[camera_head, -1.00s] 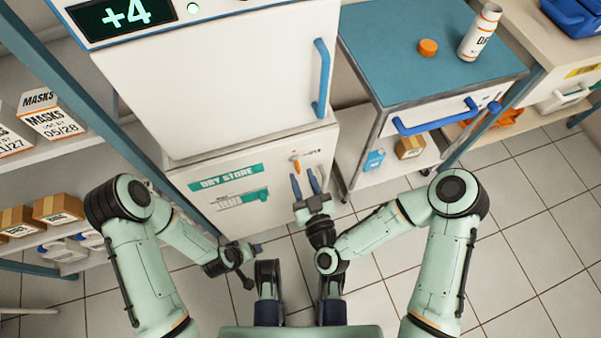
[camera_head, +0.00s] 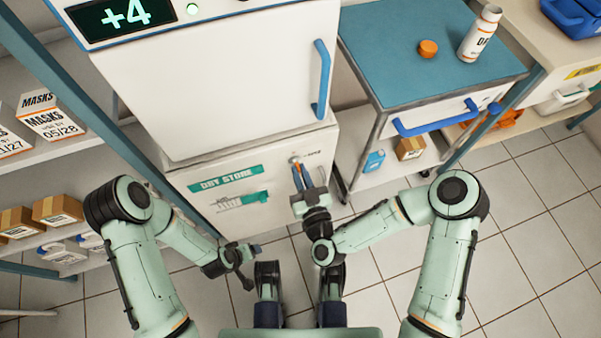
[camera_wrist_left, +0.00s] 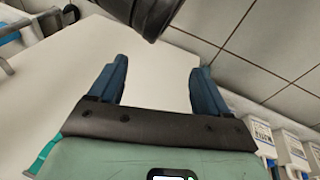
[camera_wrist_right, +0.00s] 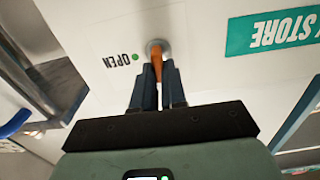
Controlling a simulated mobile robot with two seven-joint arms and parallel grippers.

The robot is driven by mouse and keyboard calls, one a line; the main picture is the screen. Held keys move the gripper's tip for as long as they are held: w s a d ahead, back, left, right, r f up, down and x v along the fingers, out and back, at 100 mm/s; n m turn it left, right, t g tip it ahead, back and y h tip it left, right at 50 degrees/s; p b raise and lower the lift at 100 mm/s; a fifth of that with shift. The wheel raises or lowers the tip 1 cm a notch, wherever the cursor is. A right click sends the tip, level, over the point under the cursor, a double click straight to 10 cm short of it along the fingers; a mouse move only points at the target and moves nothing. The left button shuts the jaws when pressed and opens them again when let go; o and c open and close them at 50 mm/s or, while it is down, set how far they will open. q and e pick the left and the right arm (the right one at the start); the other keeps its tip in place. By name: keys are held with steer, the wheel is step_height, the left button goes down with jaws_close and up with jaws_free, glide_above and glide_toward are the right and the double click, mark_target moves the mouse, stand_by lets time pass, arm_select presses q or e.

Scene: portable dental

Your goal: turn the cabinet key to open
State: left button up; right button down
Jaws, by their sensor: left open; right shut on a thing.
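The orange cabinet key (camera_wrist_right: 158,60) sits in a round grey lock on the white "DRY STORE" cabinet door (camera_head: 285,205). In the right wrist view the word "OPEN" and a green dot are printed beside the lock. My right gripper (camera_head: 302,178) is at the lock, its blue fingers (camera_wrist_right: 159,80) shut on the key, hiding part of it. The door is shut. My left gripper (camera_head: 257,249) is low and left of the right one, away from the key. In the left wrist view its fingers (camera_wrist_left: 157,80) are apart and empty.
A white fridge door (camera_head: 215,75) with a blue handle (camera_head: 321,78) is above the cabinet. A blue-topped cart (camera_head: 400,60) holding a bottle (camera_head: 480,33) and an orange cap (camera_head: 428,47) stands right. Shelves with boxes (camera_head: 58,209) stand left. Tiled floor is open at right.

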arm_select(q)
steer(key=shift+s, duration=0.1)
arm_select(e)
steer(key=m, duration=0.4)
steer(key=shift+d+p, duration=0.15)
steer(key=shift+p, duration=0.2)
steer(key=m, duration=0.4)
steer(key=shift+d+f, duration=0.15)
steer(key=m+p, duration=0.1)
steer(key=m, duration=0.4)
steer(key=shift+d+f, duration=0.1)
steer(key=shift+f, duration=0.05)
arm_select(q)
steer(key=shift+g+h, duration=0.3)
steer(key=shift+g, duration=0.2)
steer(key=s+d+r, duration=0.1)
steer(key=s+r, duration=0.1)
steer(key=s, duration=0.1)
steer(key=shift+d+r, duration=0.1)
steer(key=shift+d, duration=0.3)
arm_select(e)
steer(key=m, duration=0.4)
steer(key=shift+w+f+m, duration=0.1)
steer(key=shift+f+m, duration=0.1)
steer(key=shift+m, duration=0.1)
arm_select(q)
steer(key=shift+s, duration=0.1)
arm_select(e)
steer(key=c, duration=1.2)
jaws_free()
